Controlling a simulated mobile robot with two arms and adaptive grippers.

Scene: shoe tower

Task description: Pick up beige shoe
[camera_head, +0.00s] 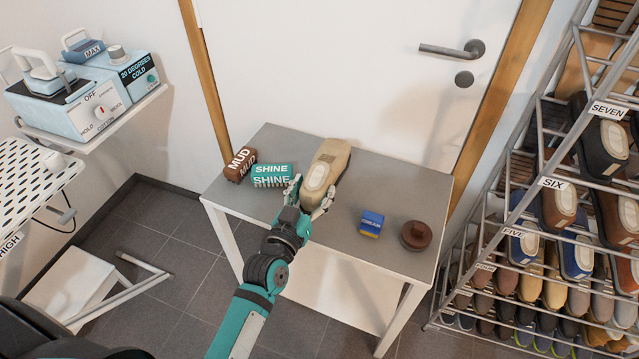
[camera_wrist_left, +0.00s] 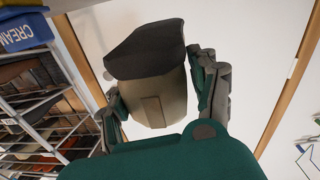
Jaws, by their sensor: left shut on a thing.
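The beige shoe (camera_head: 326,162) is at the back middle of the grey table (camera_head: 385,190), pointing away from me. A pale oval shows on its near part. My left gripper (camera_head: 311,192) has its fingers on both sides of the shoe's near end and is shut on it. In the left wrist view the shoe (camera_wrist_left: 155,90) sits between the two fingers of the left gripper (camera_wrist_left: 160,100), with a dark part at its top. I cannot tell whether the shoe touches the tabletop. My right gripper is not in view.
Left of the shoe are a teal SHINE brush (camera_head: 270,175) and a brown MUD brush (camera_head: 240,164). Right of it are a blue CREAM box (camera_head: 371,223) and a round brown tin (camera_head: 416,235). A shoe rack (camera_head: 545,185) stands right, a door (camera_head: 360,60) behind.

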